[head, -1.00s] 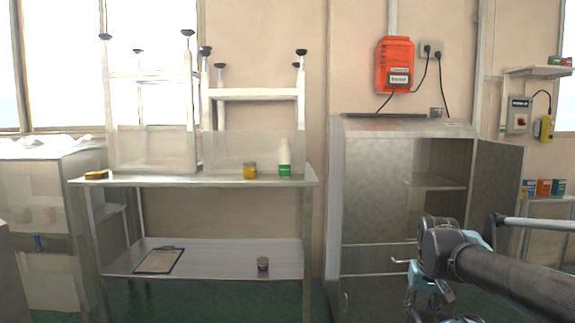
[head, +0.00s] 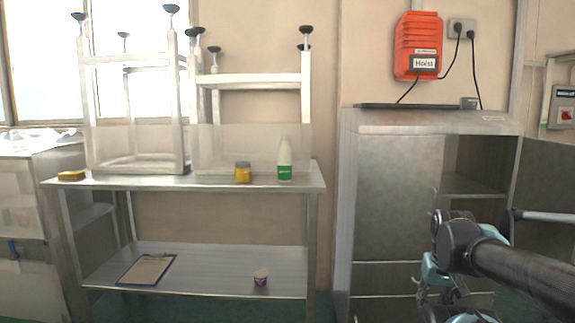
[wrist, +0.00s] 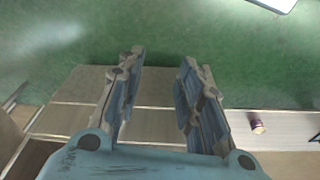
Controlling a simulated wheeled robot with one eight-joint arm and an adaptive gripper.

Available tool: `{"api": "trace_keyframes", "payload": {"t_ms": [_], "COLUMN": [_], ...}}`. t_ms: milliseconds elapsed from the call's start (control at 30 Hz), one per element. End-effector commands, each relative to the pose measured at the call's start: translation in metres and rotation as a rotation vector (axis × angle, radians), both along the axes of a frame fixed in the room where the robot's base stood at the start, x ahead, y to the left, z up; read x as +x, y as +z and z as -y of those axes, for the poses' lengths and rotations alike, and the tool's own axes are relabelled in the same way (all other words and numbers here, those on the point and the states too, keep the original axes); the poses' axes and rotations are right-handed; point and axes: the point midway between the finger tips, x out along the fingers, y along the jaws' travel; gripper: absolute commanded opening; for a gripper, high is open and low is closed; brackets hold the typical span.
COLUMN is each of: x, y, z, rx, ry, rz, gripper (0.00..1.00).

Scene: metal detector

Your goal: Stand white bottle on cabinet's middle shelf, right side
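A white bottle with a green label (head: 285,160) stands upright near the right end of the metal table's top. The grey metal cabinet (head: 390,190) stands right of the table. Its right-hand compartment is open, and a shelf (head: 470,187) shows inside; my arm hides the lower part. My gripper (wrist: 160,85) is open and empty in the wrist view, its two blue fingers apart above the green floor. In the head view my gripper is at the lower right, in front of the cabinet and well away from the bottle.
Upturned white stools (head: 135,155) rest on the tabletop behind. The lower shelf (head: 215,265) holds a clipboard (head: 147,269) and a small cup (head: 260,278). The open cabinet door (head: 548,190) swings out at right.

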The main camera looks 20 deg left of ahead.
Motion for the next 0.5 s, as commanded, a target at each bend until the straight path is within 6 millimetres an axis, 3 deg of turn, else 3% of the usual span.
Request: {"api": "trace_keyframes", "payload": {"t_ms": [233,400,500], "x": [0.000,-0.001,0.019], "y": [0.000,0.010,0.022], "z": [0.000,-0.010,-0.032], "rx": [0.000,0.041,0.132], "ry": [0.000,-0.024,-0.079], "rz": [0.000,0.027,0.054], "gripper": [0.36,0.74,0.74]}}
